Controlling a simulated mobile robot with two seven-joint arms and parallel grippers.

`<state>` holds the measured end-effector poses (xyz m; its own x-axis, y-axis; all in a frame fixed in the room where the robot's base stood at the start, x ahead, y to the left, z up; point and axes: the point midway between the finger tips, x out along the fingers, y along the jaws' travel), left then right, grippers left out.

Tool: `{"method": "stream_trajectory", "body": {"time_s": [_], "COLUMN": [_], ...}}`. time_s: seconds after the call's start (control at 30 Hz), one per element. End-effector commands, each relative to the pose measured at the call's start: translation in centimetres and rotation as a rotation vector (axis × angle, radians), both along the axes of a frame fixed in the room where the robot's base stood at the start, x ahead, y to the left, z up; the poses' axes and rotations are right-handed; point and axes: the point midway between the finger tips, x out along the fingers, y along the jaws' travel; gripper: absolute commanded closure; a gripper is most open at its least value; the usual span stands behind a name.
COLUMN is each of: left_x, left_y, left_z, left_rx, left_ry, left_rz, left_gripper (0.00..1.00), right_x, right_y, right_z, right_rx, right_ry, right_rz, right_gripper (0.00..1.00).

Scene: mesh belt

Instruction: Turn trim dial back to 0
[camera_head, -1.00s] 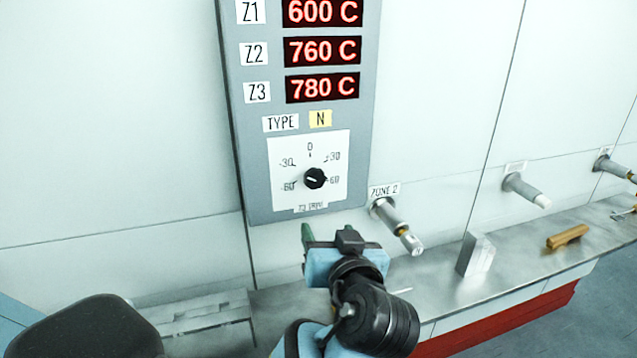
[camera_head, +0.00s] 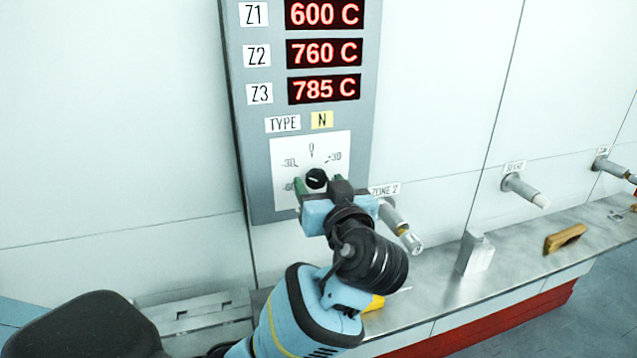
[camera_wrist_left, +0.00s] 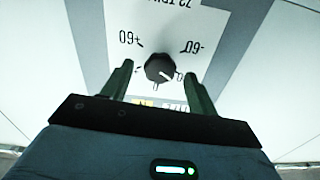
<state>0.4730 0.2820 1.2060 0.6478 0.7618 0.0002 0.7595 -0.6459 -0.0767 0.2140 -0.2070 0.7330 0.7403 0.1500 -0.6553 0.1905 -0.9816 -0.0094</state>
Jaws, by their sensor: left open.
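The trim dial is a small black knob (camera_head: 316,178) on a white scale plate (camera_head: 325,147), low on the grey panel. It also shows in the left wrist view (camera_wrist_left: 159,68), upside down, where its white mark points lower right, towards the partly hidden -30 side of the scale. My left gripper (camera_head: 318,187) is at the dial. Its green fingers (camera_wrist_left: 159,72) are open, one on each side of the knob, with a gap visible on both sides. It hides the lower part of the scale in the head view. My right gripper is not in view.
Red displays (camera_head: 324,53) above the dial read 600, 760 and 785 C. A metal fitting (camera_head: 400,225) sticks out right of the panel, close to my left wrist. A metal ledge (camera_head: 510,258) below carries a grey block (camera_head: 475,253) and a wooden piece (camera_head: 565,238).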

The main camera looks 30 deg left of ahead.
Motion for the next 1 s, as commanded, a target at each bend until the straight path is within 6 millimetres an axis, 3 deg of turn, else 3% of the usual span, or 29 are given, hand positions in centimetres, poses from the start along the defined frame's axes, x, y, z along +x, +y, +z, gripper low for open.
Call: {"method": "stream_trajectory", "body": {"time_s": [0.43,0.77,1.0], "left_x": [0.77,0.74,0.74], "left_y": [0.91,0.89,0.88], "left_z": [0.01,0.0,-0.02], "left_rx": [-0.001,-0.001,0.009], "left_ry": [-0.001,0.0,0.014], "left_rz": [-0.001,-0.001,-0.001], "left_gripper": [0.41,0.84,0.86], "right_x": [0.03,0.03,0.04], "right_y": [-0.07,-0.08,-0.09], "right_z": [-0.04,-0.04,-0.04], "right_rx": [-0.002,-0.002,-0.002], "right_ry": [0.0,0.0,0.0], "right_rz": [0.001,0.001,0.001], "right_gripper": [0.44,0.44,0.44]}}
